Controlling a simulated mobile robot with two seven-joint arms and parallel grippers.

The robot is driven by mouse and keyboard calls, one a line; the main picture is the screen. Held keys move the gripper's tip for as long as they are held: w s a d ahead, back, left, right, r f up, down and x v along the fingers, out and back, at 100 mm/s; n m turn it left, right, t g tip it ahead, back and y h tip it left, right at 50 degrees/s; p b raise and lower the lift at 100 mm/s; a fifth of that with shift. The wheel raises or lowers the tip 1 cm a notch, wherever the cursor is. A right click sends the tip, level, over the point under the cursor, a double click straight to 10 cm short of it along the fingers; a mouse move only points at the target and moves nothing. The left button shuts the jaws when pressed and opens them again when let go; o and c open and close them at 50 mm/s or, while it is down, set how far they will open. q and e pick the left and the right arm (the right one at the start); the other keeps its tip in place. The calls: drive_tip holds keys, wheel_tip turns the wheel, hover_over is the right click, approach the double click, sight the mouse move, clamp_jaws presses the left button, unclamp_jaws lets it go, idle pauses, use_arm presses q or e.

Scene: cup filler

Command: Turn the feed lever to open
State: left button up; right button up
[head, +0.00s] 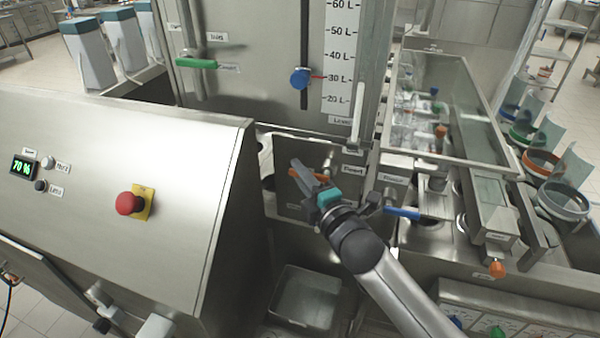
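An orange lever handle (296,174) sits on the grey steel panel under the tank, with small labels beside it that I cannot read surely; I take it as the feed lever. It lies roughly level, and part of it is hidden behind my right gripper. My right gripper (303,178), with a teal part at its base, comes in from the lower right, and its fingers overlap the handle. I cannot tell whether they touch it or how far they are closed. My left gripper is not in view.
A blue lever (402,212) is close to the right of my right gripper. A green lever (196,64) and a level gauge (341,55) are on the tank above. A sloped console (90,140) with a red stop button (129,203) fills the left. An open bin (305,298) stands below.

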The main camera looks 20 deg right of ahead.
clamp_jaws()
idle(1.0)
